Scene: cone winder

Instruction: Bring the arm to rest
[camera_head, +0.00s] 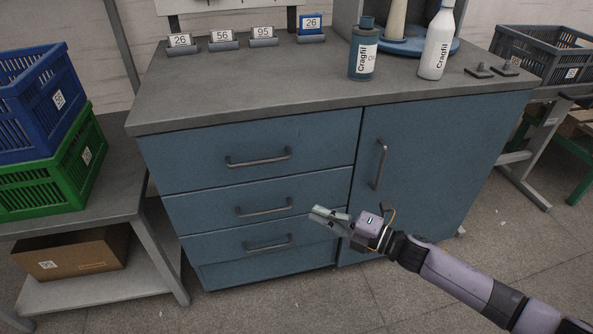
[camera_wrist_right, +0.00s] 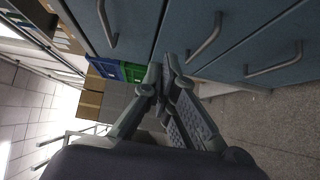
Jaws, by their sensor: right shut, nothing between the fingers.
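My right gripper (camera_head: 328,215) is in front of the blue cabinet (camera_head: 437,160), at the height of its lower drawers. Its arm comes in from the lower right. The fingers are together and hold nothing; they also show in the right wrist view (camera_wrist_right: 166,80), with drawer handles beyond them. I cannot tell the exact distance between the fingers and the drawer fronts. My left gripper is in neither view.
The cabinet top carries number cards (camera_head: 222,38), a teal bottle (camera_head: 363,55) and a white bottle (camera_head: 436,42). Drawer handles (camera_head: 263,209) stick out. A bench with green (camera_head: 55,185) and blue crates (camera_head: 35,110) stands left.

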